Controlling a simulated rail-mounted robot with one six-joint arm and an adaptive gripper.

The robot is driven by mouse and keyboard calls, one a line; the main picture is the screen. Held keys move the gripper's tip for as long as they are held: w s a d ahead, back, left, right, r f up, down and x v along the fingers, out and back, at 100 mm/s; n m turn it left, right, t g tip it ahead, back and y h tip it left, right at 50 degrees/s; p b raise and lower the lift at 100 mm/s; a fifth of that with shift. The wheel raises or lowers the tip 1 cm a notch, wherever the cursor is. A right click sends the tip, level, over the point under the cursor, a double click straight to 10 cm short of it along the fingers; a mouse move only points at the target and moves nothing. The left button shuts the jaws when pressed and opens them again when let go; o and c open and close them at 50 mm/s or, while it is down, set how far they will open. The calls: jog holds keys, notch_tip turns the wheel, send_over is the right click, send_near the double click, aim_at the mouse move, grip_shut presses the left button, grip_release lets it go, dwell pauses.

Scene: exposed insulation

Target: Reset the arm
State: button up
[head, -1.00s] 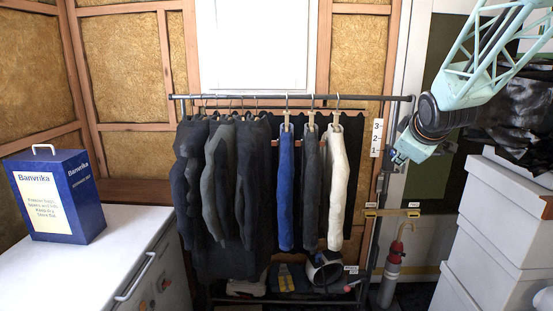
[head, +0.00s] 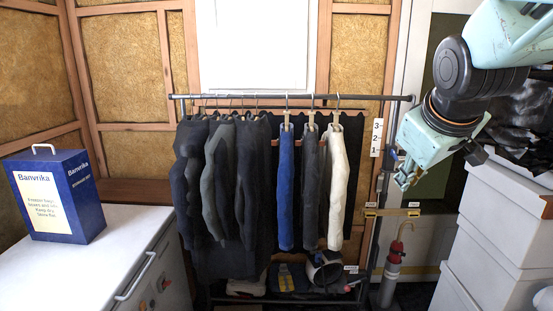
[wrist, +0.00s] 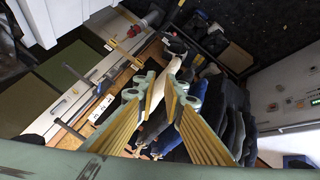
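My gripper (head: 406,181) hangs at the right of the head view, in front of the right end of the clothes rack and above the red extinguisher-like object. My pale teal arm with dark joints comes in from the upper right. In the wrist view my gripper (wrist: 164,98) shows two fingers with ribbed yellow pads. The pads stand apart, with nothing held between them. The hanging clothes show beyond the fingers in the wrist view, apart from them.
A clothes rack (head: 250,97) holds dark garments, blue trousers (head: 286,190) and white trousers (head: 338,190). Stacked white boxes (head: 500,235) stand at the right. A blue box (head: 88,200) sits on the white counter (head: 95,262) at left.

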jog(key=s+a+f+m+g, duration=0.1)
jog(key=s+a, duration=0.2)
jog(key=s, duration=0.8)
jog(key=s+a+f+m+g+y, duration=0.1)
jog(key=s+a+f+m, duration=0.1)
jog(key=s, duration=1)
jog(key=s+a+f+m+g, duration=0.1)
jog(key=s+a, duration=0.3)
jog(key=s, duration=0.7)
jog(key=shift+s+a+f+m+g+y, duration=0.25)
jog(key=shift+a+f+m+g+y, duration=0.15)
jog(key=shift+f, duration=0.15)
jog(key=shift+o, duration=0.5)
